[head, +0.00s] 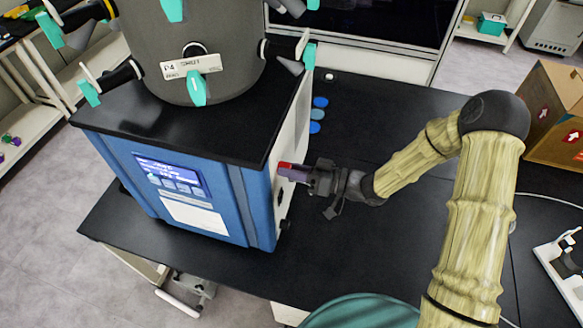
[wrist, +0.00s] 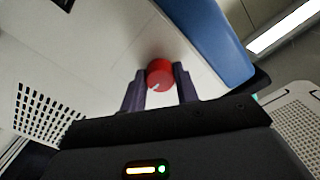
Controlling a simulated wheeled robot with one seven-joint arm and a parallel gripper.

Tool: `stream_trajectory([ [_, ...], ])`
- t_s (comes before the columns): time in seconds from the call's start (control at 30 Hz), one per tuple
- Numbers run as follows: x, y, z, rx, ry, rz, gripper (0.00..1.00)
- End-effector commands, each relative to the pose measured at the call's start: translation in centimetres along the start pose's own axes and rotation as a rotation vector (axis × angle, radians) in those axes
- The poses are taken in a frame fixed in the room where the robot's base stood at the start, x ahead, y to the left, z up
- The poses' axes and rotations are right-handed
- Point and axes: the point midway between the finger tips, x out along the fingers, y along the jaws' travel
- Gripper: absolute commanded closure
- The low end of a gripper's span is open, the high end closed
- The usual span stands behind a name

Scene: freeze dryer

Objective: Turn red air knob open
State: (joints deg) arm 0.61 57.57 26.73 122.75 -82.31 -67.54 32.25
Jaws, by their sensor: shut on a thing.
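The red air knob (wrist: 160,73) is round with a pale mark on its face, and sits on the white side panel of the blue freeze dryer (head: 240,205). In the head view the red knob (head: 285,168) shows as a small patch at the machine's right side. My gripper (head: 292,172) reaches it from the right. In the wrist view my gripper (wrist: 160,90) has one finger on each side of the knob, shut on it. The finger contact surfaces are partly hidden.
A grey drum (head: 195,50) with black and teal valves stands on top of the machine. Blue round items (head: 318,114) lie on the black bench (head: 370,120) behind my gripper. A cardboard box (head: 555,115) is at the right. The bench around my forearm is mostly clear.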

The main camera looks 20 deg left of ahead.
Motion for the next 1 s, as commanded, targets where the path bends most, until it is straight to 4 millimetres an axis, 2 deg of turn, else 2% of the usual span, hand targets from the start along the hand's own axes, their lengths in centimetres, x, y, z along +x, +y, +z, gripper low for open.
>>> stream_trajectory([
  [0.53,-0.06,0.07,0.05,0.037,-0.001,0.002,0.93],
  [0.57,-0.06,0.07,0.04,0.037,0.000,0.002,0.66],
  [0.67,-0.05,0.06,0.04,0.036,0.000,0.002,0.48],
  [1.0,-0.02,0.02,0.01,0.035,0.000,0.001,0.48],
])
